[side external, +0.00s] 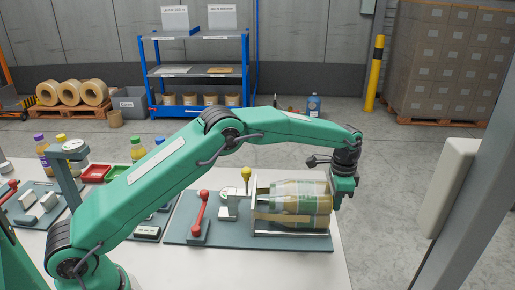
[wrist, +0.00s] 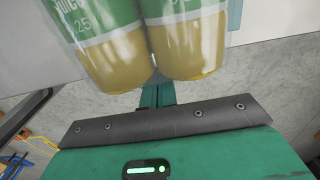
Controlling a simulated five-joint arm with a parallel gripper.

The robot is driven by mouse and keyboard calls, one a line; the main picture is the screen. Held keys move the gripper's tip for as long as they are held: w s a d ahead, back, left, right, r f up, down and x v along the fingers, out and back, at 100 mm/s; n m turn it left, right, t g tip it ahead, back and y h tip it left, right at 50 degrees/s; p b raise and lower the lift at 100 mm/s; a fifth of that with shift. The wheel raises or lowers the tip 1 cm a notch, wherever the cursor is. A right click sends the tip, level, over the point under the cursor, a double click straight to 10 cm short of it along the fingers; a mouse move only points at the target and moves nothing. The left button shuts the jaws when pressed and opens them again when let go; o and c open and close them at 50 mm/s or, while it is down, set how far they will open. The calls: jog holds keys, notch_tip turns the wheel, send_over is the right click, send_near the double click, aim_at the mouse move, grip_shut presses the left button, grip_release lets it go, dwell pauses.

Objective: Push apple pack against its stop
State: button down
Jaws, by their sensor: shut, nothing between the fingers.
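The apple pack (side external: 300,204), bottles with tan contents and green labels in clear film, lies on its side in a metal frame (side external: 290,235) on a grey board. An upright plate (side external: 254,205) of the frame stands at the pack's left end; I cannot tell if they touch. My gripper (side external: 339,202) is shut and empty, pointing down at the pack's right end. In the wrist view the rounded ends of two bottles of the pack (wrist: 115,60) face my gripper (wrist: 156,95), very close; contact cannot be made out.
A red-handled lever (side external: 201,210) and a yellow-knobbed clamp (side external: 246,178) stand left of the pack on the board (side external: 180,232). Several bottles, red and green trays (side external: 95,173) and other fixtures lie further left. The table right of the board is clear.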

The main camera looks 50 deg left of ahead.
jog(key=shift+s+a, duration=0.25)
dwell(0.4)
jog(key=shift+s+a, duration=1.35)
jog(key=shift+w+d, duration=0.1)
jog(key=shift+w+d, duration=1.35)
notch_tip(320, 180, up, 10)
